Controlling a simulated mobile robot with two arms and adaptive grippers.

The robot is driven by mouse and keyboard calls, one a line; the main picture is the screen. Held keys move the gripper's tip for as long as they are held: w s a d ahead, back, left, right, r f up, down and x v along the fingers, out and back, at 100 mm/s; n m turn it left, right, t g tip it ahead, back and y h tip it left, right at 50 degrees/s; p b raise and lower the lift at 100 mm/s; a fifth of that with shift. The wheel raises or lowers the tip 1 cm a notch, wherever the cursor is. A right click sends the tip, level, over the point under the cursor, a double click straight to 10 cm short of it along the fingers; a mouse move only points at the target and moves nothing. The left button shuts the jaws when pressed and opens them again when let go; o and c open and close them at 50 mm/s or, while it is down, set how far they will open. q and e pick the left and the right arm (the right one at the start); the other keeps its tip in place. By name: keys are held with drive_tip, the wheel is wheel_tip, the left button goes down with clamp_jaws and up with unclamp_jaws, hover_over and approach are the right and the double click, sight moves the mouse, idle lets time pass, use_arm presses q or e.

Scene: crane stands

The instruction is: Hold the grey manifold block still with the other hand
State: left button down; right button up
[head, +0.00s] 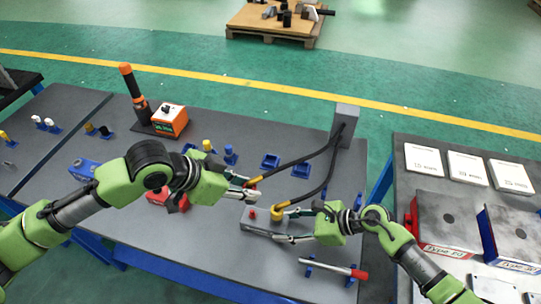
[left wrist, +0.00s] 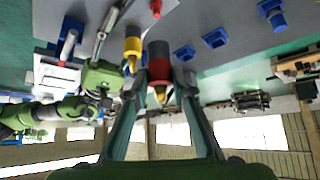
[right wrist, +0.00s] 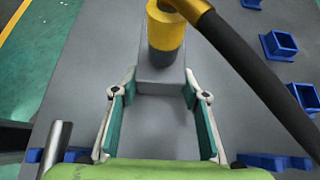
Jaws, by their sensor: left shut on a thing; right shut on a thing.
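The grey manifold block (head: 262,228) lies on the dark table with a red part and a yellow hose fitting (head: 277,213) on top. My right gripper (head: 292,239) is shut on the block's near end; in the right wrist view its fingers flank the grey block (right wrist: 160,80), with the yellow fitting (right wrist: 166,30) beyond. My left gripper (head: 246,189) is above and behind the block, shut on a hose end (head: 255,181). In the left wrist view this hose end (left wrist: 158,55) is a dark cylinder with a red band and orange tip. The block's underside is hidden.
Two dark hoses run from a grey post (head: 346,126) at the back right. Blue holders (head: 270,160) stand behind. A red-handled tool (head: 335,268) lies at the front right. An orange box (head: 170,120) stands at the back left. A second table (head: 400,180) stands right.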

idle(0.3)
use_arm(q)
drive_tip(key=shift+r+n, duration=0.3)
drive_tip(key=shift+r, duration=0.15)
drive_tip(key=shift+t, duration=0.3)
drive_tip(key=shift+f, duration=2.8)
drive_tip(key=shift+f, duration=1.6)
drive_tip(key=c, duration=1.7)
unclamp_jaws()
drive_tip(key=shift+r, duration=0.1)
drive_tip(key=shift+v, duration=2.5)
